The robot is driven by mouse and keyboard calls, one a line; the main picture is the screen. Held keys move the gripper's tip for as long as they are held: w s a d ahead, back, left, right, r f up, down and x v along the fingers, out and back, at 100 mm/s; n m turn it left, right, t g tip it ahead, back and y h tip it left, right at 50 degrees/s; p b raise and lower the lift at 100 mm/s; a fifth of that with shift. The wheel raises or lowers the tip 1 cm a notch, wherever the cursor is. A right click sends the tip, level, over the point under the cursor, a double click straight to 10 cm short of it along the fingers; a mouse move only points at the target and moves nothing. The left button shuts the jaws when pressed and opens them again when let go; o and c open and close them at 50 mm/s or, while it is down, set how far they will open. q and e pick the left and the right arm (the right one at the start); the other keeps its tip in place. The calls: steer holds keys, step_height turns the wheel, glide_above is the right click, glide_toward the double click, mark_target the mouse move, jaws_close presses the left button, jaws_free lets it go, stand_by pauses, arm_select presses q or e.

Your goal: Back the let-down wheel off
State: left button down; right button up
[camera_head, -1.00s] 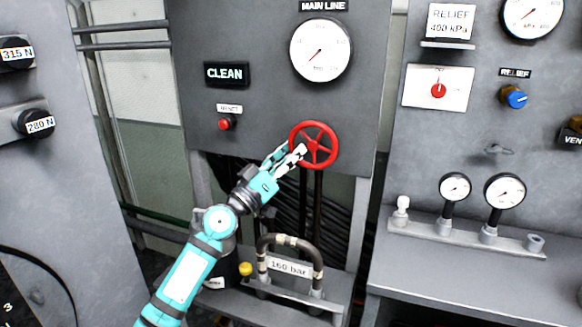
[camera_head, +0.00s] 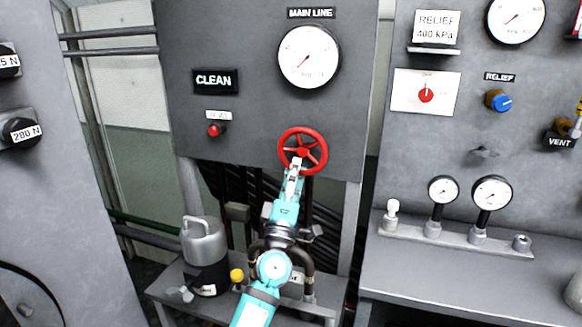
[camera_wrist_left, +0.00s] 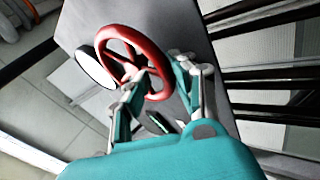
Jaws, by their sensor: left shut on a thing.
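The red let-down wheel (camera_head: 303,150) is mounted on the grey panel below the main line gauge. It also shows in the left wrist view (camera_wrist_left: 126,45). My left gripper (camera_head: 294,168) reaches up from below and is shut on the lower rim of the wheel. In the left wrist view its two fingers (camera_wrist_left: 158,80) stand on either side of the rim. The exact finger contact is small and partly hidden in the head view. My right gripper is not in view.
The main line gauge (camera_head: 309,57) is above the wheel, with its needle toward the lower left. A grey metal can (camera_head: 205,252) stands on the shelf below. Small gauges (camera_head: 443,190) stand at right.

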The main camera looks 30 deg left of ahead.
arm_select(q)
steer(key=shift+w+d+f+n+g+y, duration=0.1)
steer(key=shift+f+n+g+y, duration=0.05)
steer(key=shift+n+y, duration=0.3)
steer(key=shift+d+f+n+g+y, duration=0.15)
steer(key=shift+n+y, duration=0.2)
steer(key=shift+n, duration=0.2)
steer(key=c, duration=1.5)
jaws_free()
steer(key=o, duration=0.3)
steer(key=shift+w+a+f, duration=0.1)
steer(key=shift+w, duration=0.05)
steer(key=v, duration=1.2)
